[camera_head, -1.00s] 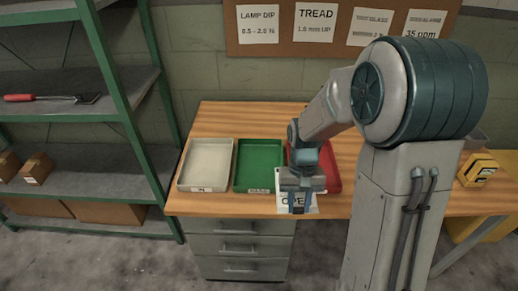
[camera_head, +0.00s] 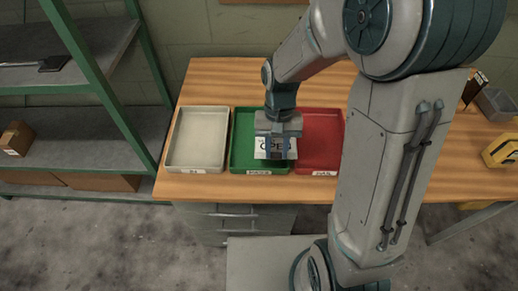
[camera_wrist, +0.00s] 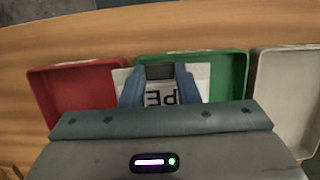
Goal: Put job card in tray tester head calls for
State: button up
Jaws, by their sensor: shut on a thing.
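A white job card (camera_head: 270,153) with dark lettering is held in my gripper (camera_head: 277,150), which is shut on it. The card is over the right part of the green tray (camera_head: 240,168) in the head view; I cannot tell its exact height. The white tray (camera_head: 174,168) is left of the green one and the red tray (camera_head: 325,172) is right of it. The wrist view also shows the card (camera_wrist: 200,78), the green tray (camera_wrist: 238,62) and the red tray (camera_wrist: 75,68). The tray labels are too small to read surely. The tester head does not show clearly.
The trays stand on a wooden bench (camera_head: 215,80) above grey drawers. A green-framed shelf (camera_head: 100,85) stands at the left. A yellow device (camera_head: 502,150) and a grey bin (camera_head: 496,103) are at the right end. Bare bench lies behind the trays.

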aim_at(259, 144)
jog(key=w+a+f, duration=0.1)
jog(key=w+a, duration=0.1)
jog(key=w+a+f, duration=0.1)
jog(key=a+f, duration=0.1)
jog(key=shift+w+a+f, duration=0.2)
jog(key=shift+w+f, duration=0.05)
jog(key=shift+w, duration=0.15)
jog(key=shift+f, duration=2)
jog(key=shift+f, duration=0.2)
jog(key=o, duration=0.8)
jog(key=shift+o, duration=0.2)
jog(key=shift+r, duration=0.15)
